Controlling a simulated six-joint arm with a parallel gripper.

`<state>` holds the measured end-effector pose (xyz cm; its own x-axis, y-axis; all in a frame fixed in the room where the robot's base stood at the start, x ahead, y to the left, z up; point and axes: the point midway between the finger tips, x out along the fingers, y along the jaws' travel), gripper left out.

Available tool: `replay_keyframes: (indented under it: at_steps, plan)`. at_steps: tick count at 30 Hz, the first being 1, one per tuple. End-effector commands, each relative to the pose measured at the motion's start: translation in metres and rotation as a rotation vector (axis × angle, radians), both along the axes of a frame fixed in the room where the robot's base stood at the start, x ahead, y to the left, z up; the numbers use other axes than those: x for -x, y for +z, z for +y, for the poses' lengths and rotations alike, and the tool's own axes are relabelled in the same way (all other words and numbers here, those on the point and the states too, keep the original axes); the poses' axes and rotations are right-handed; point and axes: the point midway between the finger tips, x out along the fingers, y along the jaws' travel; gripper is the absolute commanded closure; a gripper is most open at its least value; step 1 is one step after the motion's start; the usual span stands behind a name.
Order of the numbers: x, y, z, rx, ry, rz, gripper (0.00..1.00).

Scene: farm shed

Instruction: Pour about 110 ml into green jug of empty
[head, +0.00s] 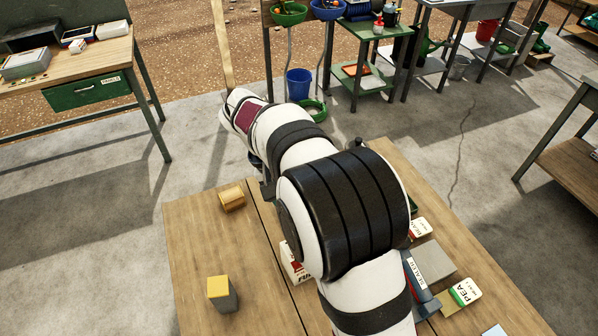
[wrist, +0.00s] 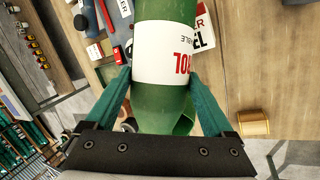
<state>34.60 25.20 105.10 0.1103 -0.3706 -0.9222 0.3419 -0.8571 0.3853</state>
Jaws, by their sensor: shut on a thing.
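My gripper (wrist: 160,80) has its two teal fingers closed on the sides of a green container (wrist: 165,105) in the wrist view. In the head view my arm hides the gripper and the container. I cannot make out a second green jug for certain, nor any liquid flowing.
The table's left part is mostly clear. A blue bucket (head: 299,83) stands on the floor beyond.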

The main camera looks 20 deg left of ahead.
Motion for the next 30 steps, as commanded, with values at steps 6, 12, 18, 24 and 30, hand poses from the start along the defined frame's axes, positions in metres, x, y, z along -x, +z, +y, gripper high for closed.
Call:
replay_keyframes:
  at_steps: [6,12,18,24,30]
  plan:
    - [0.0,0.0,0.0,0.0,0.0,0.0,0.9]
    - [0.0,0.0,0.0,0.0,0.0,0.0,0.9]
    - [0.0,0.0,0.0,0.0,0.0,-0.001,0.9]
    - [0.002,0.013,-0.001,-0.058,0.0,-0.09,0.9]
    - [0.0,0.023,0.0,-0.205,-0.002,-0.324,0.9]
